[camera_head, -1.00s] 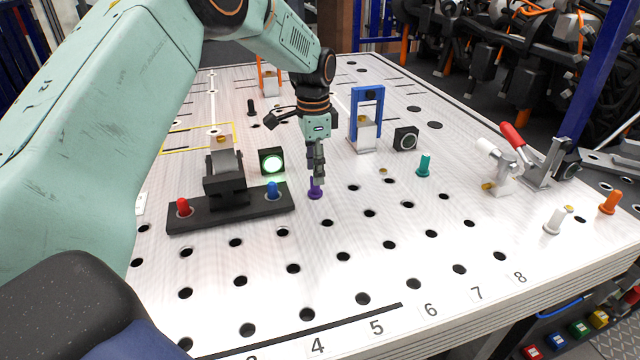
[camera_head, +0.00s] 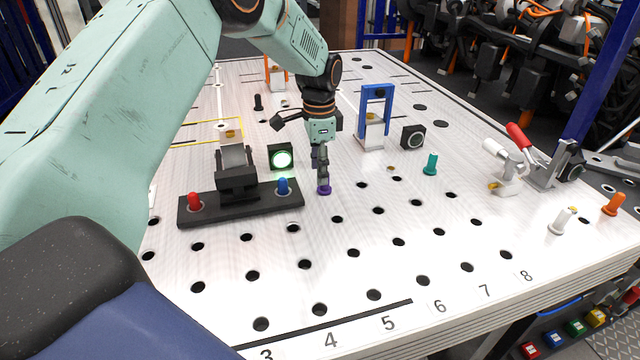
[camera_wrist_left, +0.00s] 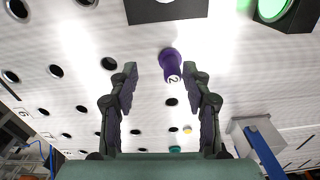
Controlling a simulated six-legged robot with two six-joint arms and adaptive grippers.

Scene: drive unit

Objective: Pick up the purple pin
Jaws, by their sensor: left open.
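The purple pin (camera_head: 324,189) stands upright in the white perforated board, its lower flange showing and its upper part hidden by the fingers in the head view. In the left wrist view the purple pin (camera_wrist_left: 170,65) shows with a "2" on its top, between and slightly beyond the fingertips. My left gripper (camera_head: 321,172) points down at the pin. In the wrist view my left gripper (camera_wrist_left: 160,75) is open, a finger on each side, with gaps visible between fingers and pin. My right gripper is not in view.
A black block with a red pin (camera_head: 194,202) and a blue pin (camera_head: 283,187) stands left of the gripper. A lit green button (camera_head: 281,158) is behind. A blue frame (camera_head: 376,95), a teal pin (camera_head: 431,164) and a red-handled clamp (camera_head: 518,137) stand right. The front board is clear.

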